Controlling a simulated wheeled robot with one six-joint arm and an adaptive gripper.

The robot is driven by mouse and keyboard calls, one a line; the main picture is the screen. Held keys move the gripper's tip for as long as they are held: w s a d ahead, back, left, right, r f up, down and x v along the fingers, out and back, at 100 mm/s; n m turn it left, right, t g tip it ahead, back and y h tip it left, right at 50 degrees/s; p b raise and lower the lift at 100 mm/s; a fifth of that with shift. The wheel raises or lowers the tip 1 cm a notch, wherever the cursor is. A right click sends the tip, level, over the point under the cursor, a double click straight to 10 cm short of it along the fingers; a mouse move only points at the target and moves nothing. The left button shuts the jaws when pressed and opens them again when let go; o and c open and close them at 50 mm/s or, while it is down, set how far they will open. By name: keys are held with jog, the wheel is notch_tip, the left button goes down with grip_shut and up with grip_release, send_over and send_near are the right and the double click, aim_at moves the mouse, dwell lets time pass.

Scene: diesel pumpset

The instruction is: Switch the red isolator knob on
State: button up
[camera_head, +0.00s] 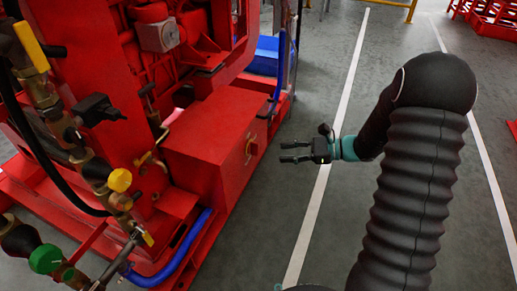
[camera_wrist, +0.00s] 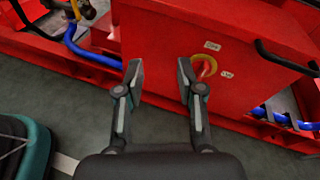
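The red isolator knob (camera_head: 250,147) sits on a yellow plate on the side of a red box (camera_head: 215,125) on the pumpset. In the wrist view the knob (camera_wrist: 207,68) shows inside a yellow ring, just right of my right finger, which hides part of the ring. Two small white labels stand near it; their text is too small to read. My gripper (camera_head: 283,152) is open and empty, with its fingers pointing at the box. It is apart from the knob, a short gap to its right in the head view. The wrist view also shows my open fingers (camera_wrist: 160,72).
Valves and pipes with yellow handles (camera_head: 30,45) and a green knob (camera_head: 45,259) stand at the left. A blue hose (camera_head: 180,255) runs along the red base. A black bar handle (camera_wrist: 285,58) is on the box. The grey floor right of the pumpset is clear.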

aim_at(258, 147)
jog(key=w+d+f+m+t+y, duration=0.25)
jog(key=w+f+m+t, duration=0.3)
jog(key=f, duration=0.35)
jog(key=shift+g+h, duration=0.45)
jog(key=x, duration=0.4)
jog(key=b+x, duration=0.1)
jog(key=x, duration=0.8)
jog(key=shift+w+d+r+b, duration=0.15)
jog(key=shift+w+b, duration=0.15)
jog(key=shift+w, duration=0.1)
grip_shut()
